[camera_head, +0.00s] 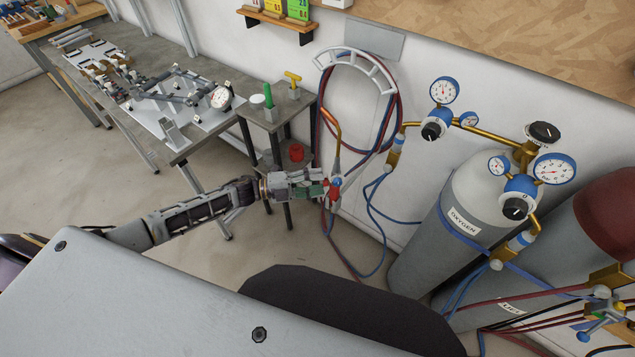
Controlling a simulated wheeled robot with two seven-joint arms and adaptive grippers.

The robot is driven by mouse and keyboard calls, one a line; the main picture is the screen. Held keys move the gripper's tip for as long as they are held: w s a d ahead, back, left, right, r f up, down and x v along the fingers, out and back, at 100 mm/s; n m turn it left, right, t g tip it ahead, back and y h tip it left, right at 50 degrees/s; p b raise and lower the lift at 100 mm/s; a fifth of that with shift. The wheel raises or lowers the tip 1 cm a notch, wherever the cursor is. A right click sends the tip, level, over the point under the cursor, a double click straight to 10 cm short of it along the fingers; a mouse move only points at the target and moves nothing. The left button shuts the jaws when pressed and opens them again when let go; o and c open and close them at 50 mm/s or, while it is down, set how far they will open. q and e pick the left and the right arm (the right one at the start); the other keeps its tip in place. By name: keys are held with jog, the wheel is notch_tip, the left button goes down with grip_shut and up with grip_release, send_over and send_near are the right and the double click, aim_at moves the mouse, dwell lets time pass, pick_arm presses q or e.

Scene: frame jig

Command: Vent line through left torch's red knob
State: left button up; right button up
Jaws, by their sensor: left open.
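The left torch (331,124) hangs upright by the wall below the hose hanger, its copper tube pointing up. Its red knob (334,192) shows low on its body, with a small blue part just above it. My left gripper (326,187) reaches in from the left and is open, with its fingertips right at the red knob. I cannot tell whether they touch it. My right gripper is not in view.
Red and blue hoses loop over a white hanger (355,62). A grey oxygen cylinder (455,215) with gauges stands right of the torch, a red-topped cylinder (606,215) beyond it. A small side table (284,112) and the jig bench (190,135) stand behind my left arm.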

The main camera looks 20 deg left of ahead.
pick_arm(q)
jog(key=v, duration=1.1)
dwell(0.6)
